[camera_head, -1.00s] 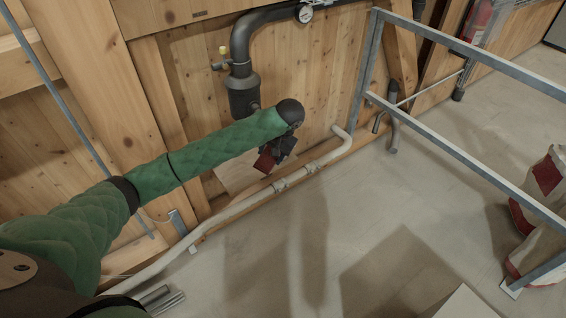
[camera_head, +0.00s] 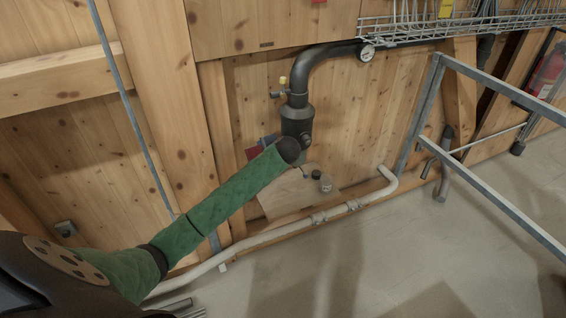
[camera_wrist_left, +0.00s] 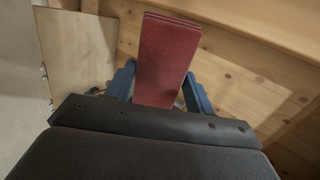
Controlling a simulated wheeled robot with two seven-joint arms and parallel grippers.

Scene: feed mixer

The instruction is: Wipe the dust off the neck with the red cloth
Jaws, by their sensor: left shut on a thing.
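The folded red cloth (camera_wrist_left: 166,55) is held upright between the blue fingers of my left gripper (camera_wrist_left: 160,88) in the left wrist view. In the head view a small part of the red cloth (camera_head: 254,153) shows beside my left gripper (camera_head: 267,143), left of the black pipe. The black pipe (camera_head: 297,95) has a bend above a thicker cylinder, and my dark wrist end partly covers its lower part. I cannot tell which part is the neck, and no dust can be made out. The cloth appears apart from the pipe. My right gripper is not in view.
A pale board (camera_head: 290,196) stands below, near a small dark fitting (camera_head: 326,183). A white pipe (camera_head: 275,234) runs along the wall base. A metal frame (camera_head: 490,192) stands right.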

